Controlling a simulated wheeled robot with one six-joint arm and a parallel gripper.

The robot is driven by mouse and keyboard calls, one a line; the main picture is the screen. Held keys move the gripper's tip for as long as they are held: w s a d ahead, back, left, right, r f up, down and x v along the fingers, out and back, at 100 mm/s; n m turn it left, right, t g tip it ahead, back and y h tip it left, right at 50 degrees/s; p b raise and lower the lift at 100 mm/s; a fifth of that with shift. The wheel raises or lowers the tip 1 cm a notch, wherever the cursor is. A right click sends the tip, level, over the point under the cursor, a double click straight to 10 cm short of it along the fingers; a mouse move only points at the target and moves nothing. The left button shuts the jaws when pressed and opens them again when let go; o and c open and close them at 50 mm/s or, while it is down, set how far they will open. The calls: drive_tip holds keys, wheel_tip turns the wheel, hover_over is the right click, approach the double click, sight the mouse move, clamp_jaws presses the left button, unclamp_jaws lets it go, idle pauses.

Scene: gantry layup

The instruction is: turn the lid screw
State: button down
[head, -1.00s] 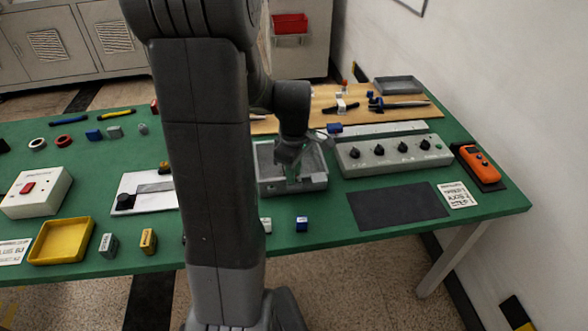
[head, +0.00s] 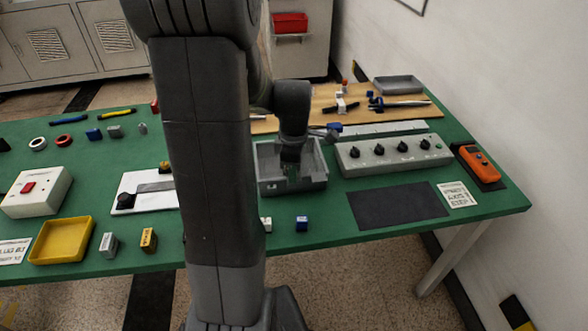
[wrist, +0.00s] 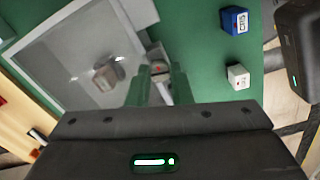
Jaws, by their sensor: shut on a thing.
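The grey box (head: 318,176) stands on the green table, right of my arm column in the head view. My gripper (head: 293,172) reaches down into it, and its fingertips are hard to make out there. In the wrist view my gripper (wrist: 160,78) has its two greenish fingers on either side of a small grey piece with a red mark, which looks like the lid screw (wrist: 159,69). The jaws are shut on it, and the fingers hide its lower part. The box (wrist: 75,45) fills the upper left of the wrist view, with a small grey block (wrist: 105,75) inside.
A grey panel with black knobs (head: 392,154) stands close right of the box. A blue block (head: 302,224) and a white block (head: 266,224) lie in front of it. A dark mat (head: 397,205) lies front right. A yellow tray (head: 62,241) is at the left.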

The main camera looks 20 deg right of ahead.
drive_tip(key=c, duration=1.3)
unclamp_jaws()
wheel_tip(320, 180, up, 14)
drive_tip(key=shift+f+p, duration=0.1)
drive_tip(key=shift+p, duration=0.25)
wheel_tip(320, 180, down, 14)
drive_tip(key=shift+r+b, duration=0.1)
drive_tip(key=shift+b, duration=0.25)
